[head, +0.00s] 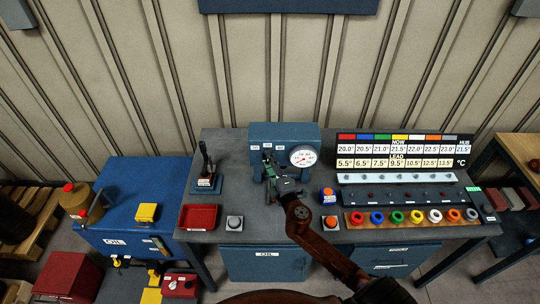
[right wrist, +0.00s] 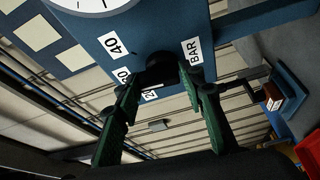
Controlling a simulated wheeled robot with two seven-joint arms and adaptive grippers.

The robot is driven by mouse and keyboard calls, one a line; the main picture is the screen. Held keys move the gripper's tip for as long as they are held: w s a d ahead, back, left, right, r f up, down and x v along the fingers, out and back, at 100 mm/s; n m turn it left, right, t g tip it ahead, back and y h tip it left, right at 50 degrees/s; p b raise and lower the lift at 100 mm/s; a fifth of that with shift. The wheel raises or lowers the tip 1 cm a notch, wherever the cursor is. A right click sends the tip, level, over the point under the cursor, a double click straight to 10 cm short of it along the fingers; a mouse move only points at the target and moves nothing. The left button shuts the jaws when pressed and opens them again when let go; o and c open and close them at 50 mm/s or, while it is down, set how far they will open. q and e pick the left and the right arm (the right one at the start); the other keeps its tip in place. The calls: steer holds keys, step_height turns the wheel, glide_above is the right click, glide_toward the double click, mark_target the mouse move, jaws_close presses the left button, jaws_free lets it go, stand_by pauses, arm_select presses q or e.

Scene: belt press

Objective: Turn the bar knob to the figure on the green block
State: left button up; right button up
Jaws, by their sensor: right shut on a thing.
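The blue press housing (head: 284,136) stands at the back of the grey bench, with a round white gauge (head: 302,156) on its front. The dark bar knob (right wrist: 163,68) is on the housing face in the right wrist view, among white labels; one reads 40 and one reads BAR. My right gripper (head: 273,168) is at the housing front, left of the gauge. In the right wrist view its green-padded fingers (right wrist: 166,85) are shut around the knob and partly hide it. The knob's pointing direction is unclear. I cannot make out a separate green block. My left gripper is out of view.
A lever on a base (head: 205,171), a red tray (head: 198,217) and a grey button (head: 234,223) stand left of my right arm. Right are an orange-topped button (head: 330,223), several coloured rings and a number board (head: 404,152) with a green header patch.

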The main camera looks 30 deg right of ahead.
steer(key=shift+r+n+p, duration=0.35)
steer(key=shift+n+p, duration=0.25)
steer(key=shift+p, duration=0.3)
steer(key=shift+w, duration=0.1)
steer(key=o, duration=0.9)
steer(key=shift+o, duration=1)
steer(key=shift+f, duration=0.15)
steer(key=s+a, duration=0.2)
steer(key=s, duration=1)
